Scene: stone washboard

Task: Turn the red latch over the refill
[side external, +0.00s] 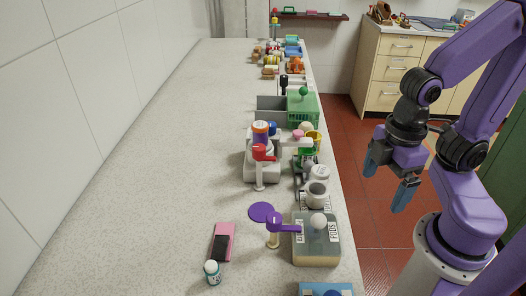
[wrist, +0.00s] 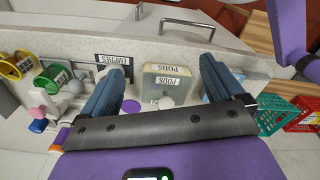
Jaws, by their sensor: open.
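The red latch (side external: 264,152) sits on top of a slim white post in the side view, in front of a refill (side external: 261,133) with an orange and purple top. The refill stands in a pale holder (side external: 263,174). I cannot tell how closely the latch overlaps it. My gripper (side external: 388,195) is open and empty, beyond the counter's right edge over the red floor, well apart from the latch. In the wrist view my gripper (wrist: 162,66) spans part of the counter. An orange and purple thing shows at its lower left; the red latch cannot be made out there.
A purple latch (side external: 283,226) reaches toward a box labelled PODS (side external: 317,249) nearer the camera. A grey cup (side external: 315,195), a green crate (side external: 303,108) and a grey bin (side external: 271,107) line the right edge. The left counter is clear.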

